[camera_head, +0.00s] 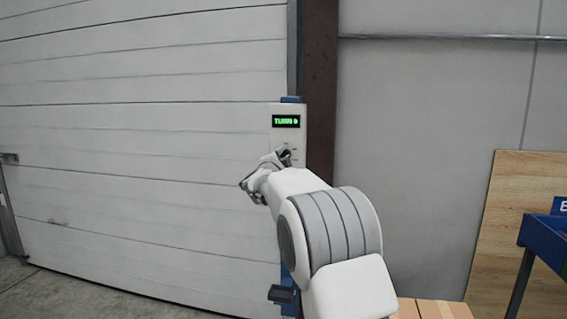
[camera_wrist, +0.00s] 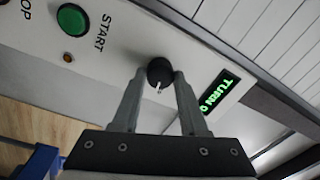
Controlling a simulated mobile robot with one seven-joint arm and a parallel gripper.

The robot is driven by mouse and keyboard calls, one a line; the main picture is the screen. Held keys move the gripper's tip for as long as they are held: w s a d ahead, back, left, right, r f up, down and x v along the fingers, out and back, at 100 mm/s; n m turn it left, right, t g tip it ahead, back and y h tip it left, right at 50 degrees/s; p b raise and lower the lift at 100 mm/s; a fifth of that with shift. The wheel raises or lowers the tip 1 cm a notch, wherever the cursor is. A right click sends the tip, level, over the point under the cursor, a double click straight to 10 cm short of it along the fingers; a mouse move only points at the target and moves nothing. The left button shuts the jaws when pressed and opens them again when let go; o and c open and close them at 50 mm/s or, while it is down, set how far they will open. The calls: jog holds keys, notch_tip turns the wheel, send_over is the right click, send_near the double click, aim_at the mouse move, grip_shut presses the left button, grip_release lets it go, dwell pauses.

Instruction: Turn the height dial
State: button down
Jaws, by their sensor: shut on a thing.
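The height dial (camera_wrist: 159,72) is a small black round knob with a pale pointer mark, on a white control panel (camera_wrist: 120,50). My gripper (camera_wrist: 160,85) is shut on the dial, with one grey finger on each side of it. In the head view my gripper (camera_head: 284,157) reaches the panel (camera_head: 289,112) on its post, and the dial is hidden behind it. The same display (camera_head: 286,121) is lit in the head view.
A green START button (camera_wrist: 72,18) and a small amber light (camera_wrist: 68,58) sit on the panel beside the dial. A large white sectional door (camera_head: 140,130) is at the left. A wooden board (camera_head: 490,220), a blue bench (camera_head: 545,240) and cardboard boxes (camera_head: 432,309) stand at the right.

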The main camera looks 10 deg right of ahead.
jog(key=shift+a+m+h+b, duration=0.1)
jog(key=shift+m+h+b, duration=0.2)
jog(key=shift+m+b, duration=2.55)
jog(key=m+p, duration=0.2)
jog(key=m, duration=0.1)
jog(key=shift+p, duration=0.35)
jog(key=shift+c, duration=2.2)
grip_release()
jog(key=shift+s, duration=0.1)
jog(key=r+v, duration=0.1)
jog(key=v, duration=1.6)
jog(key=shift+f+b, duration=0.3)
jog(key=shift+f, duration=0.05)
jog(key=shift+s+a, duration=0.1)
